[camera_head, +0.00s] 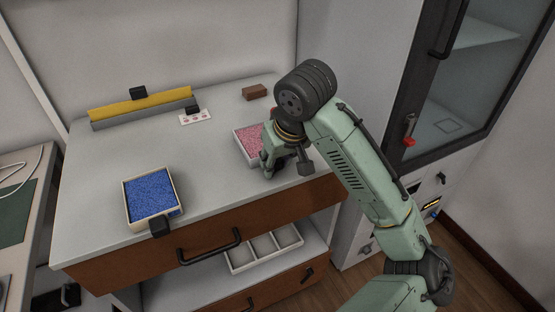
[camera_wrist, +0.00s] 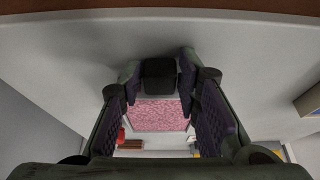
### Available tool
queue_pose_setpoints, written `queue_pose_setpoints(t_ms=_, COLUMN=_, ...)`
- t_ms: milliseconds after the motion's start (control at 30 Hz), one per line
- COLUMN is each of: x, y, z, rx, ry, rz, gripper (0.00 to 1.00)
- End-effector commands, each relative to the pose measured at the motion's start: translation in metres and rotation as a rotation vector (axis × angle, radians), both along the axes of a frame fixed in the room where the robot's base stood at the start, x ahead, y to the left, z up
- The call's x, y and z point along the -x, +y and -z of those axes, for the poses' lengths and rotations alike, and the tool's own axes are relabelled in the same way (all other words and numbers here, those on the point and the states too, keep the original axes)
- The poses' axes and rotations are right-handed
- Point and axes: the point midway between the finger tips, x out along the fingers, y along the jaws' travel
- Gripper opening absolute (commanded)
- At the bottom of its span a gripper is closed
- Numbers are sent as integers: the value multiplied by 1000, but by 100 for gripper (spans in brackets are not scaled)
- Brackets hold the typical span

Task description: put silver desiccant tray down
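The tray of pink beads (camera_head: 249,146) has a pale rim and is at the right part of the counter, partly hidden by my gripper. In the wrist view the pink bead tray (camera_wrist: 160,115) lies straight ahead, with a black block handle (camera_wrist: 160,76) on its near side. My gripper (camera_wrist: 160,72) has a finger on each side of this handle and looks shut on it. In the head view my gripper (camera_head: 272,160) points down at the tray's front right. The tray looks level; I cannot tell whether its underside touches the counter.
A cream tray of blue beads (camera_head: 151,196) with a black handle sits on the counter (camera_head: 210,165) at front left. A yellow-and-grey bar (camera_head: 140,104), a white card (camera_head: 195,117) and a brown block (camera_head: 254,92) are behind. The middle is clear. A glass-door cabinet (camera_head: 460,80) stands right.

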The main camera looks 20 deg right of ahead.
Motion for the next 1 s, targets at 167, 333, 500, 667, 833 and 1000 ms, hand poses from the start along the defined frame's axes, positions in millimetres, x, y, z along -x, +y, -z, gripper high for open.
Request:
queue_pose_setpoints(t_ms=167, x=0, y=0, z=0, rx=0, ry=0, rz=0, gripper=44)
queue_pose_setpoints(t_ms=333, x=0, y=0, z=0, rx=0, ry=0, rz=0, gripper=46)
queue_pose_setpoints(t_ms=500, x=0, y=0, z=-2, rx=0, ry=0, rz=0, gripper=46)
queue_pose_setpoints(t_ms=667, x=0, y=-1, z=-19, rx=4, ry=-1, rz=1, gripper=46)
queue_pose_setpoints(t_ms=833, x=15, y=-2, z=-50, rx=7, ry=-2, rz=2, gripper=46)
queue_pose_setpoints(t_ms=1000, x=30, y=-3, z=-85, rx=5, ry=-2, rz=2, gripper=46)
